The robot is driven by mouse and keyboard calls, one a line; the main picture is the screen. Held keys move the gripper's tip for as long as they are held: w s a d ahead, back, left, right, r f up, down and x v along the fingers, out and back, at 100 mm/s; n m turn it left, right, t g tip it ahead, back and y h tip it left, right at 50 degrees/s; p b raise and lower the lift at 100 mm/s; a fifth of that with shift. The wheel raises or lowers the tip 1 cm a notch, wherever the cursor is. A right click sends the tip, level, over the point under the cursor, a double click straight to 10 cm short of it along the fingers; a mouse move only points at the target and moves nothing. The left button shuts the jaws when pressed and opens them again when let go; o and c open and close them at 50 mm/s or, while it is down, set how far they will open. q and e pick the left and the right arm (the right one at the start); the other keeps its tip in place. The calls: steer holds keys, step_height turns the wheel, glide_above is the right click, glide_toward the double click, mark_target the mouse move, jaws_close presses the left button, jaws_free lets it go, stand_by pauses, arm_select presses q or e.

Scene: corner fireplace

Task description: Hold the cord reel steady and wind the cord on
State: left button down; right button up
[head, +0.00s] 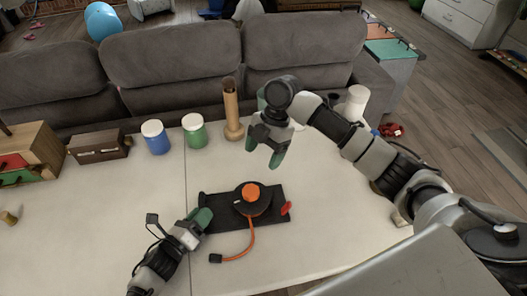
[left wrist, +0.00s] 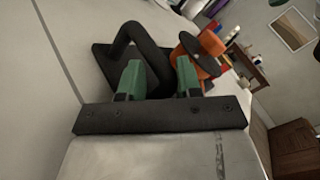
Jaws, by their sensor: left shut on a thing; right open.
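The cord reel stands on the white table, with a black base plate (head: 272,213), a dark drum with an orange hub (head: 250,192) and a red knob (head: 286,208) at its right. An orange cord (head: 252,240) runs from it to a black plug (head: 215,258) lying on the table. My left gripper (head: 203,217) is at the left end of the plate. In the left wrist view its green fingers (left wrist: 158,80) are shut around a black bent bar (left wrist: 145,52) of the reel. My right gripper (head: 266,152) is open and empty, pointing down above the table behind the reel.
Along the table's back stand a blue jar (head: 157,138), a green jar (head: 195,132), a tall tan cylinder (head: 231,105) and a brown box (head: 99,147). A grey sofa (head: 180,65) is behind. The table left of the reel is mostly clear.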

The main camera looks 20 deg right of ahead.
mark_target(251, 191)
steer(key=a+f+m, duration=0.1)
steer(key=f, duration=0.2)
steer(key=s+a+f+m+t, duration=0.1)
steer(key=a+f+m, duration=0.1)
steer(key=f, duration=0.2)
steer(key=s+a+f+m, duration=0.1)
steer(key=f, duration=0.3)
steer(key=shift+a+m+t+y, duration=0.15)
steer(key=shift+m+t+y, duration=0.15)
steer(key=shift+m+t, duration=0.1)
steer(key=c, duration=0.9)
